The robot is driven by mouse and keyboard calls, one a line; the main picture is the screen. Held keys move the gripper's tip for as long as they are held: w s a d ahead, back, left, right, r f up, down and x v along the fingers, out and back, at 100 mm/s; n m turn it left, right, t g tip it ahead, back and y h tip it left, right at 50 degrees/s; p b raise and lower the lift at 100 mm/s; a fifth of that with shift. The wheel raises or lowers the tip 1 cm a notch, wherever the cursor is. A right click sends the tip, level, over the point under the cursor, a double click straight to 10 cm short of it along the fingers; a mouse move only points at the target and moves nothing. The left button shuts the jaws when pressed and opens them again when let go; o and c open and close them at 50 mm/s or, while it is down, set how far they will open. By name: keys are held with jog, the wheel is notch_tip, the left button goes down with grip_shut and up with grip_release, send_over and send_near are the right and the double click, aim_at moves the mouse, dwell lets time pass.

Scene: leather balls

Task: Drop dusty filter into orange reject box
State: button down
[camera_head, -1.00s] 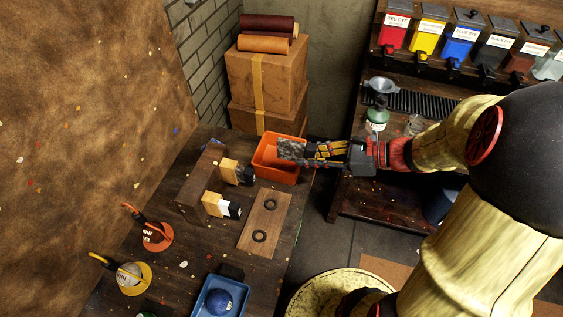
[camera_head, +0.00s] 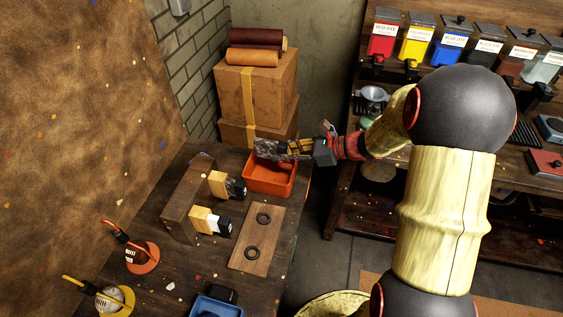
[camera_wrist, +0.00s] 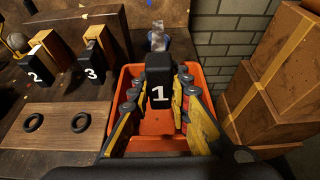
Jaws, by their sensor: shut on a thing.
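The dusty filter has a grey, speckled body (camera_head: 268,149) and a black end marked 1 (camera_wrist: 158,85). My gripper (camera_head: 292,149) is shut on its black end, which shows between the fingers (camera_wrist: 158,95) in the wrist view. The filter is held over the orange reject box (camera_head: 270,183), with its grey end (camera_wrist: 157,38) toward the box's far side in the wrist view. The box's orange walls (camera_wrist: 204,72) show around the fingers. Much of the box's inside is hidden by the filter and gripper; the visible floor looks empty.
Filters marked 2 (camera_wrist: 46,58) and 3 (camera_wrist: 92,62) stand in a dark wooden rack (camera_head: 189,200). A wooden board (camera_head: 240,250) with two black rings lies in front of the box. Stacked cardboard boxes (camera_head: 250,95) stand close behind. A blue tray (camera_head: 214,307) sits at the near edge.

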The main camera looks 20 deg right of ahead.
jog(key=shift+w+f+b, duration=0.15)
jog(key=shift+f+b, duration=0.7)
jog(key=shift+f, duration=0.85)
jog(key=shift+f, duration=0.1)
jog(key=shift+f, duration=0.5)
jog(key=c, duration=1.7)
grip_release()
jog(key=shift+o, duration=0.2)
